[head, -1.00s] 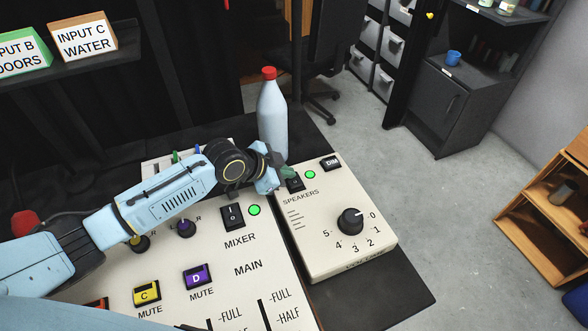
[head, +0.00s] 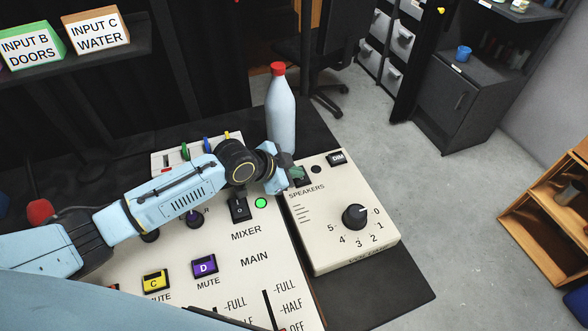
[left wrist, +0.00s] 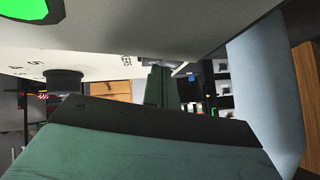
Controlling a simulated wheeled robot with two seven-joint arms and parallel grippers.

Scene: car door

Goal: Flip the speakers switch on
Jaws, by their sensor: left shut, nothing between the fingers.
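The speakers switch (head: 306,181) is a black rocker at the top left of the cream speakers panel (head: 328,243), above the word SPEAKERS. My left gripper (head: 296,174) is shut and empty, with its dark green fingertips at the switch and covering part of it. I cannot tell whether they touch it. The small round speakers lamp (head: 316,169) beside the switch is dark. In the left wrist view the shut green fingers (left wrist: 160,87) reach toward the panel, and the switch is hard to make out. My right gripper is not in view.
A bottle with a red cap (head: 281,110) stands just behind the speakers panel, close to my gripper. The mixer switch (head: 239,209) and its lit green lamp (head: 261,203) lie left of the panel. A volume knob (head: 354,215) and a DIM button (head: 337,159) are on the speakers panel.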

